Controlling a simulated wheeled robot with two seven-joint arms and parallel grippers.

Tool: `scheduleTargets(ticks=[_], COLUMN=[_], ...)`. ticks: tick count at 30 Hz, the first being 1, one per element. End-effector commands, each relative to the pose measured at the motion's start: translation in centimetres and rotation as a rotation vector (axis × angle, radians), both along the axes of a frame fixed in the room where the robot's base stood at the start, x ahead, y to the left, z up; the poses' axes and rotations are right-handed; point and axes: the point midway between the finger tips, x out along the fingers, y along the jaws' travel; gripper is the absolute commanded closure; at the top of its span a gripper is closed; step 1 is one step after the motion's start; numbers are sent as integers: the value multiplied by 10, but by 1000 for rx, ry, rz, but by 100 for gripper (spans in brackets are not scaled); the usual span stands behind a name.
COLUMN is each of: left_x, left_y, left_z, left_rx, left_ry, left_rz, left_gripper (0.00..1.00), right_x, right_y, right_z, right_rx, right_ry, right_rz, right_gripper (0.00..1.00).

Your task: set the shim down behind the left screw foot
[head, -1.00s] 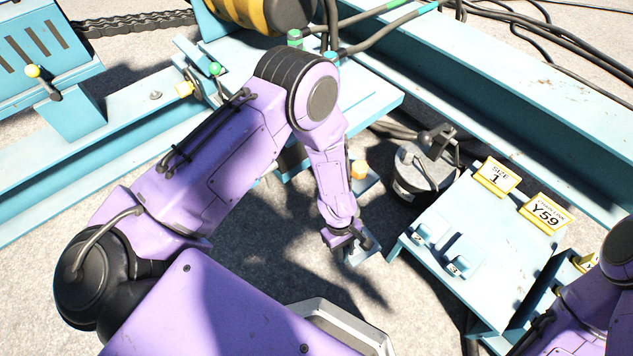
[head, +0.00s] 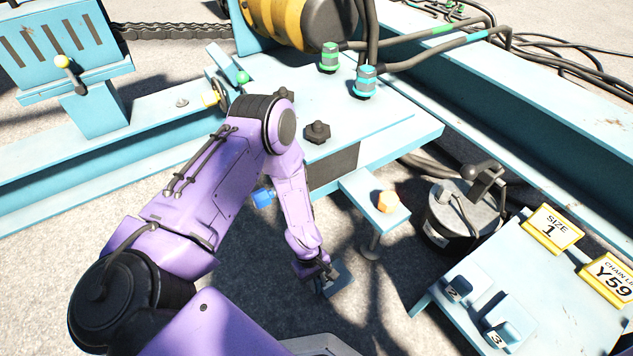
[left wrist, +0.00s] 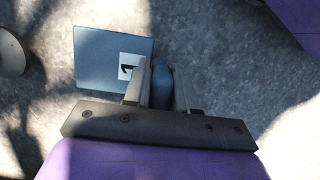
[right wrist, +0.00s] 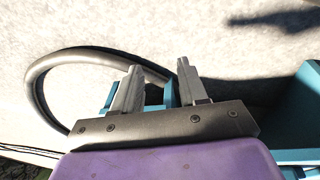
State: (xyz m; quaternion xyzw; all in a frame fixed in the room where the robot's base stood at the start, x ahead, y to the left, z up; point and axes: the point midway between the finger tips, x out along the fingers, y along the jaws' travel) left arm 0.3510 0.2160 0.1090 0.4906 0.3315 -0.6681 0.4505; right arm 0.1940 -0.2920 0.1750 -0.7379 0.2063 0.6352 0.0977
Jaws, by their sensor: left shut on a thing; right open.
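The shim (head: 338,279) is a flat blue-grey plate, marked 1 in the left wrist view (left wrist: 100,62). My left gripper (head: 322,272) is shut on its blue upright grip (left wrist: 161,83) and holds it low over the floor; whether it touches the floor I cannot tell. A screw foot with an orange bolt head (head: 388,201) stands on a bracket to the right of and beyond the shim. A blue bolt head (head: 263,197) shows left of my forearm; its foot is hidden. A pale round pad (left wrist: 10,55) shows at the left wrist view's edge. My right gripper (right wrist: 158,82) is open and empty.
A light-blue stand (head: 440,300) at the right holds blocks marked 2 and 3 and yellow signs. A dark canister (head: 462,215) stands behind it. The blue machine frame (head: 400,135) lies beyond. Shaded floor (head: 375,300) is free right of the shim.

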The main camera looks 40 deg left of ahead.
Motion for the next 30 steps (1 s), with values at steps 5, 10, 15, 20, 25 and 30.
scheduleTargets(ticks=[5,10,15,20,25,30], left_x=[2,3,4,4,4,4], left_y=[3,4,2,2,2,2], left_z=[-4,-25,-37,-36,-36,-37], left_rx=[0,0,0,0,0,1], left_ry=[-2,-2,-2,-2,-2,-1], left_rz=[-2,-6,-9,-10,-10,-9], left_gripper=[100,100,100,100,100,49], right_x=[-5,-24,-44,-49,-49,-50], right_y=[0,0,-3,-3,-3,-3], right_z=[-3,-21,-23,-20,-20,-20], right_rx=[14,65,113,125,125,127], right_ry=[41,197,347,381,381,387], right_rz=[31,144,249,274,273,277], right_gripper=[57,57,57,57,57,57])
